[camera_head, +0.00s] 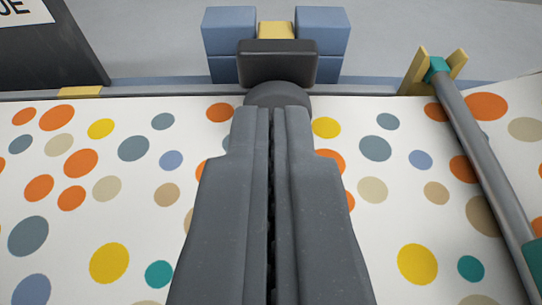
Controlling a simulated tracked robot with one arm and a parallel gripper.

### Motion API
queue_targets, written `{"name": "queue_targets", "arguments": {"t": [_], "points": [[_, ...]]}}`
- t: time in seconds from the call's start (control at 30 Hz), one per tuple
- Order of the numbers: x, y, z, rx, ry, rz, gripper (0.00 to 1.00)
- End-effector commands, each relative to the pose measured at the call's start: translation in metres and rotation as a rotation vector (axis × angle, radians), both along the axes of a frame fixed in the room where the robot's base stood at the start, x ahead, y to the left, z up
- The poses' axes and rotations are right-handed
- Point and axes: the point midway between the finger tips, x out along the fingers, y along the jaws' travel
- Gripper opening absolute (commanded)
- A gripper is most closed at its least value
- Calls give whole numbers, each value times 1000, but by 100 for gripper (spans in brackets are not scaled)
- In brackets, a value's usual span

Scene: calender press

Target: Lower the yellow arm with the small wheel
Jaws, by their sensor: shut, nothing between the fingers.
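My gripper (270,125) reaches forward over the spotted sheet in the middle of the view. Its two dark grey fingers are shut together with nothing between them. Just beyond the fingertips is a dark rounded piece (278,95), partly hidden by them; it looks like the small wheel. A black block (278,62) sits directly above it. Behind the block, a short yellow piece (276,30), perhaps the yellow arm, shows between two blue blocks (228,40) (322,40). I cannot tell whether the fingertips touch the rounded piece.
A white sheet (225,140) with coloured dots spreads below. On the right, a grey roller (485,160) with teal ends slants down from a yellow forked bracket (418,72). A dark panel (45,50) with a lettered label (20,12) stands at upper left. Grey floor lies behind.

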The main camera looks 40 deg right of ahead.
Motion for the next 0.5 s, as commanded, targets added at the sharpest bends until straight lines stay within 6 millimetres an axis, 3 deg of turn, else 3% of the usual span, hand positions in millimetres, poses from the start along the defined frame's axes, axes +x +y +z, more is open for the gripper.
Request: {"name": "queue_targets", "arguments": {"t": [0.5], "points": [[-9, 8, -4, 0, -1, 3, 0]]}}
